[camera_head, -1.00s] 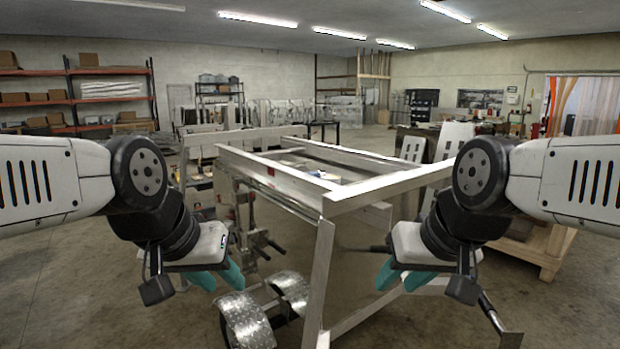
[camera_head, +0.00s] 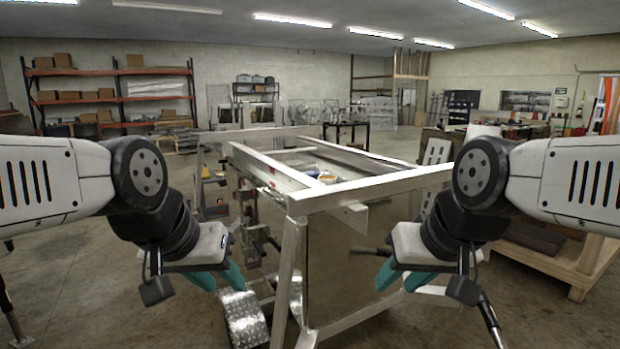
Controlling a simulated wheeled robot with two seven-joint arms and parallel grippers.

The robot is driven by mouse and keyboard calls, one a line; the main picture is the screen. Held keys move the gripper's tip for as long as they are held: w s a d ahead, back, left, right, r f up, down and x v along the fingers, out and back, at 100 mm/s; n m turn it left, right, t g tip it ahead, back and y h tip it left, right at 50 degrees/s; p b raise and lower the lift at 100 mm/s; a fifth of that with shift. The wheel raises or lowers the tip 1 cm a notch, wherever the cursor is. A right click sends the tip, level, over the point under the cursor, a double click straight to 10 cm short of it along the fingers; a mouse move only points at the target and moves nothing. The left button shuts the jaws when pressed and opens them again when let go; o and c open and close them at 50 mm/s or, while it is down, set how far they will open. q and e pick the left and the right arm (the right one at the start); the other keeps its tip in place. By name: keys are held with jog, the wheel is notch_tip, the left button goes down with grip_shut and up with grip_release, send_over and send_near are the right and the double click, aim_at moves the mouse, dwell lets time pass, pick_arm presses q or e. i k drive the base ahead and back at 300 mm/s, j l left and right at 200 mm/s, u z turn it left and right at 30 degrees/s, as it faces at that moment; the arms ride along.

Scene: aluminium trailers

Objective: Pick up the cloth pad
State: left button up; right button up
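I cannot make out a cloth pad for certain. Small items, among them an orange-and-white round one (camera_head: 325,179), lie inside the aluminium trailer frame (camera_head: 375,187) ahead of me, too small to identify. My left gripper (camera_head: 219,279) hangs left of the frame's near corner, its teal fingers apart with nothing seen between them. My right gripper (camera_head: 401,279) hangs in front of the frame's right part, its teal fingers also apart and empty. Both are lower in the picture than the frame's top rails.
A treadplate wheel fender (camera_head: 245,318) and a frame leg (camera_head: 287,285) stand close ahead, below and between my grippers. A low wooden pallet-like stand (camera_head: 560,262) is at the right. Orange shelving (camera_head: 115,95) lines the back left. Open concrete floor lies at the left.

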aim_at(314, 174)
jog(key=u, duration=3.4)
jog(key=z, duration=3.4)
jog(key=i+j+u, duration=0.15)
jog(key=j+u, duration=0.2)
jog(key=i+j+u, duration=0.35)
jog(key=j, duration=0.2)
jog(key=i+j+u, duration=0.15)
jog(key=j+u, duration=0.2)
jog(key=i+j+u, duration=0.45)
jog(key=i+u, duration=0.15)
jog(key=i, duration=0.15)
